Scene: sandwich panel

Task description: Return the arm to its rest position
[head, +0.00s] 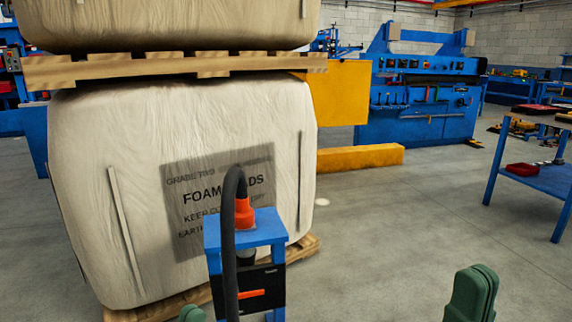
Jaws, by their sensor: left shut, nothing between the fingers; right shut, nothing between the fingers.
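My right gripper (471,293) shows as a green shape at the bottom right, its fingers together and empty, above the grey floor. Only the green tip of my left gripper (192,314) shows at the bottom edge, left of the blue post. It is shut and holds nothing. The rest of both arms is out of view.
A blue post (245,232) with an orange fitting and a black hose stands in front. Behind it a large wrapped foam bale (90,190) sits on a pallet. Floor between is clear.

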